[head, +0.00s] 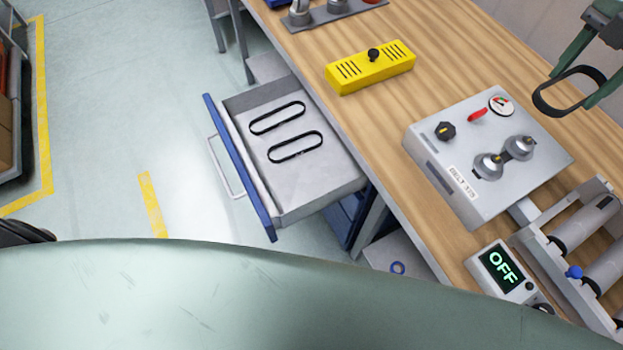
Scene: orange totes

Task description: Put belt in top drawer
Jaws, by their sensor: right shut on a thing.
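The top drawer (318,184) of the workbench is pulled open, with its blue front and grey handle facing left. Two black belts lie flat inside it, an upper one (278,127) and a lower one (296,155). My right gripper (574,90) is at the upper right, above the bench top and behind the belt machine. It is shut on a black belt (538,102), which hangs as a loop clear of the wood. My left gripper is not in view.
The grey machine (450,165) labelled "BELT" with two pulleys stands between the right gripper and the drawer. A yellow box (350,78) with a black knob sits near the bench edge. An "OFF" display (497,272) and a roller conveyor (571,270) are at lower right.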

